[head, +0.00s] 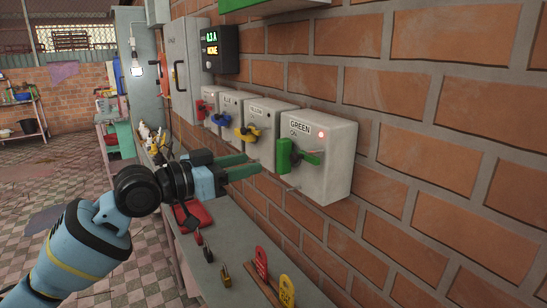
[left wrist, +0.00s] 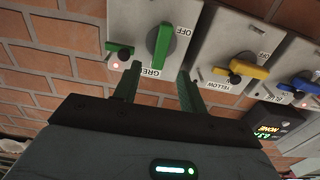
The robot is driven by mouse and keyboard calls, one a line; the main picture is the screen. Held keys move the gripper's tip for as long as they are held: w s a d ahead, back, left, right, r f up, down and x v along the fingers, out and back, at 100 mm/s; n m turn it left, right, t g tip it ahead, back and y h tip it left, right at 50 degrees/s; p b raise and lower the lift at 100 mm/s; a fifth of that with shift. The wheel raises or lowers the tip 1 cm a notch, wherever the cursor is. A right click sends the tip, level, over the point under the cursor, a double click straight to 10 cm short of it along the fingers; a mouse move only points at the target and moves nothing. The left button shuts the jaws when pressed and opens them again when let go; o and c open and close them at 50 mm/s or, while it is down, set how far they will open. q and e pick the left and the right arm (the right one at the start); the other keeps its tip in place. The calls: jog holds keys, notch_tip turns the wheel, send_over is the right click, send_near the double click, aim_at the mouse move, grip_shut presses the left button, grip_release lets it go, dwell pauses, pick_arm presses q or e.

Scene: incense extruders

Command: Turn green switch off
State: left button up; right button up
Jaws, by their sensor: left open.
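The green switch box (head: 333,165) is a white box on the brick wall, marked GREEN and ON, with a lit red light (head: 320,134). Its green knob (head: 284,155) sticks out from the front; a smaller green lever (head: 312,158) sits beside it. My left gripper (head: 253,163) is open and empty, its green fingers pointing at the box, short of the knob. In the left wrist view the gripper (left wrist: 159,69) has the green knob (left wrist: 161,46) ahead, roughly between its fingertips, apparently apart from it. An OFF label shows to the knob's right there.
Similar boxes with a yellow handle (head: 248,133), a blue handle (head: 221,119) and a red handle (head: 202,110) stand left of the green one. A narrow bench (head: 238,258) below holds a red tray (head: 193,215), padlocks and tags. A dark display (head: 220,50) hangs above.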

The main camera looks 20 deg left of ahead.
aim_at(278, 152)
pick_arm(q)
jog(key=x, duration=0.4)
jog(key=p+x, duration=0.1)
jog(key=x, duration=0.1)
jog(key=shift+w+d+r, duration=0.1)
jog(key=shift+w+r, duration=0.15)
jog(key=shift+r, duration=0.15)
jog(key=shift+w+d, duration=0.35)
jog(key=shift+w, duration=0.1)
jog(key=shift+w+d+f, duration=0.1)
pick_arm(e)
jog(key=shift+w+r, duration=0.8)
pick_arm(q)
jog(key=shift+c, duration=0.3)
grip_shut()
pick_arm(e)
jog(key=shift+s+f, duration=0.1)
